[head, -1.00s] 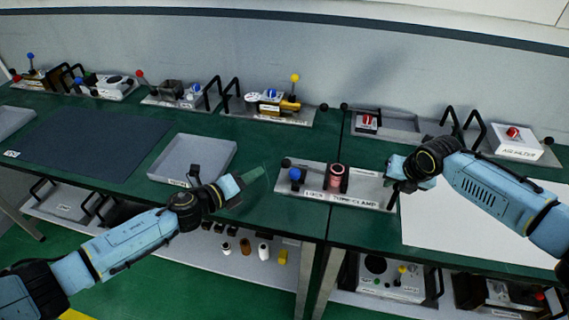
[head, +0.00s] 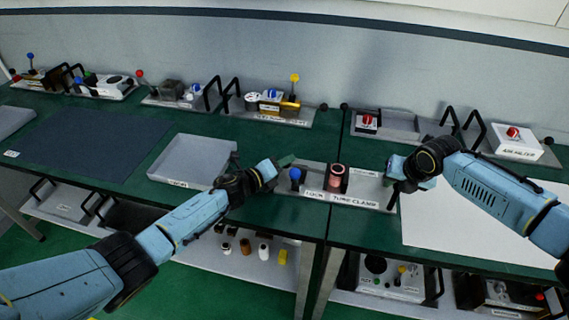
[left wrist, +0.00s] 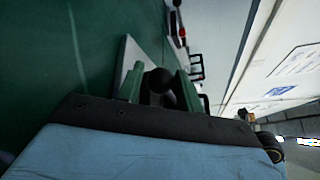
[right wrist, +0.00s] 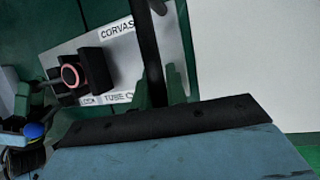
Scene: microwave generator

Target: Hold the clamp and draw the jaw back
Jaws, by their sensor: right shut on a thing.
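The tube clamp is a pale plate (head: 368,185) on the green bench, labelled TUBE CLAMP. It carries a black block with a pink ring (head: 337,172) and a blue knob (head: 295,174); block and ring also show in the right wrist view (right wrist: 70,75). My right gripper (head: 392,172) is shut on the black upright handle (right wrist: 150,45) at the clamp's right end. My left gripper (head: 283,163) is at the clamp's left end. In the left wrist view its green fingers stand apart on either side of a black ball knob (left wrist: 158,80); contact cannot be told.
A grey tray (head: 190,160) lies left of the clamp, near my left forearm. A white mat (head: 460,220) lies to the right. Other fixtures with handles, such as the white boxed one (head: 515,142), line the back. Small cylinders (head: 263,252) stand on the lower shelf.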

